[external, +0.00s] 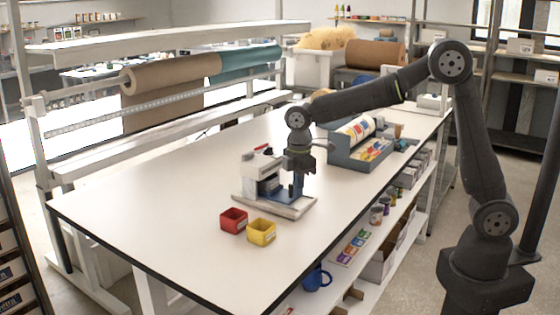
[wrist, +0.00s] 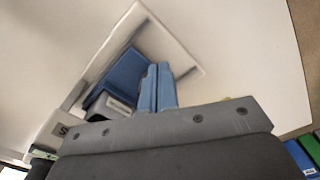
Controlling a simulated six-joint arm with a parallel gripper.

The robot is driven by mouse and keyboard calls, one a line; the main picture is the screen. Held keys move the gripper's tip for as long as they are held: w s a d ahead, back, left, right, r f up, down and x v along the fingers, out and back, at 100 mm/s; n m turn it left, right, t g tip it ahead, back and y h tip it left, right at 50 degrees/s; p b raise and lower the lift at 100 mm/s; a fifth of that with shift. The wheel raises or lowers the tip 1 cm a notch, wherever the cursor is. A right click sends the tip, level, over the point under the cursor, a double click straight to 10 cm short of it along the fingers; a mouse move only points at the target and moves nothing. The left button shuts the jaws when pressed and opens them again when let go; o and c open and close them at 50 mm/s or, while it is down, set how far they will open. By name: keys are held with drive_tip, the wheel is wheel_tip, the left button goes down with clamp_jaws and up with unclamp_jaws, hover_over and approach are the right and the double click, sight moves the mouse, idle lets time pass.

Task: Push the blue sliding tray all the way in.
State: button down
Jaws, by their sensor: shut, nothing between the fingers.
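The blue sliding tray (wrist: 122,76) shows in the wrist view as a flat blue part sticking out of a small machine over a pale base board. In the external view the white and dark machine (external: 257,168) stands on its base board (external: 272,206), and the tray (external: 271,186) is partly hidden there. My gripper (external: 297,190) points down at the right side of the machine, low over the board. In the wrist view its two blue fingers (wrist: 157,88) are together and empty, just right of the tray. I cannot tell whether they touch it.
A red bin (external: 233,220) and a yellow bin (external: 261,232) stand in front of the machine. A grey-blue organizer (external: 345,155) with paper rolls is behind to the right. The white table (external: 150,205) is clear to the left.

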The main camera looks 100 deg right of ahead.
drive_tip(key=shift+s+a+f, duration=0.15)
drive_tip(key=shift+s+f, duration=0.05)
drive_tip(key=shift+f, duration=0.45)
drive_tip(key=c, duration=1.4)
unclamp_jaws()
drive_tip(key=shift+c, duration=0.2)
drive_tip(key=shift+o, duration=0.2)
drive_tip(key=shift+s+r, duration=0.1)
drive_tip(key=shift+r, duration=0.3)
drive_tip(key=w+a+r+n+h, duration=0.1)
drive_tip(key=a+r+n+h, duration=0.1)
drive_tip(key=r+n, duration=0.6)
drive_tip(key=w+a+r+n+h, duration=0.1)
drive_tip(key=a+r+n+h, duration=0.15)
drive_tip(key=r+n, duration=0.5)
drive_tip(key=shift+m, duration=0.25)
drive_tip(key=x, duration=1.7)
drive_tip(key=shift+w, duration=0.2)
